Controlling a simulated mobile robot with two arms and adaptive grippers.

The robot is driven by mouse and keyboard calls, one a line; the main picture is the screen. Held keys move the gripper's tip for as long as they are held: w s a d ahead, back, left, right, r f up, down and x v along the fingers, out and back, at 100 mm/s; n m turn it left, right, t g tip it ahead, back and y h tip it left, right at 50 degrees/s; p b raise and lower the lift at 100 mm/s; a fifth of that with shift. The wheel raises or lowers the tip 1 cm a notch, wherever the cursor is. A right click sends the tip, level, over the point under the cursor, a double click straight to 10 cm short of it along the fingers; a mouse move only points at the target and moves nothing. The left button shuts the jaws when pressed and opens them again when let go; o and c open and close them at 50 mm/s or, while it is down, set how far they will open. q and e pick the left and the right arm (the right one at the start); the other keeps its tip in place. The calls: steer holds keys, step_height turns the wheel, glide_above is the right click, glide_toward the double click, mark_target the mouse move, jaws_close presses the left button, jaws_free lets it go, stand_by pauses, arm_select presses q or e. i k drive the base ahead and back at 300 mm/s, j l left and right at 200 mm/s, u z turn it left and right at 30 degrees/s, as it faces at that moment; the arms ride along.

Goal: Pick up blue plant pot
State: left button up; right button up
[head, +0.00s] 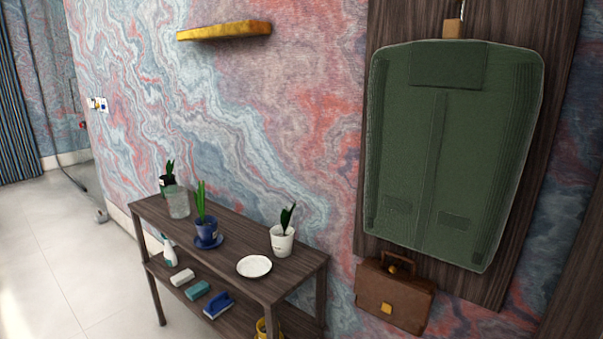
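The blue plant pot (206,230) stands upright near the middle of the top shelf of a dark wooden rack (225,268). It holds a plant with tall narrow green leaves (201,199) and sits on a blue saucer (209,243). A white pot with a plant (282,241) stands to its right, and a dark pot with a plant (166,184) stands behind it to the left. Neither of my grippers shows in the head view.
A clear glass jar (178,202) and a white plate (254,266) are also on the top shelf. The lower shelf holds a spray bottle (169,250), sponges and a blue brush (217,305). A brown briefcase (394,296) is at right. Floor (60,250) at left is clear.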

mark_target(206, 222)
steer(key=i+j+z, duration=0.1)
steer(key=j, duration=0.3)
steer(key=i+j+z, duration=0.1)
steer(key=j, duration=0.3)
steer(key=i+j+z, duration=0.15)
steer(key=j, duration=0.25)
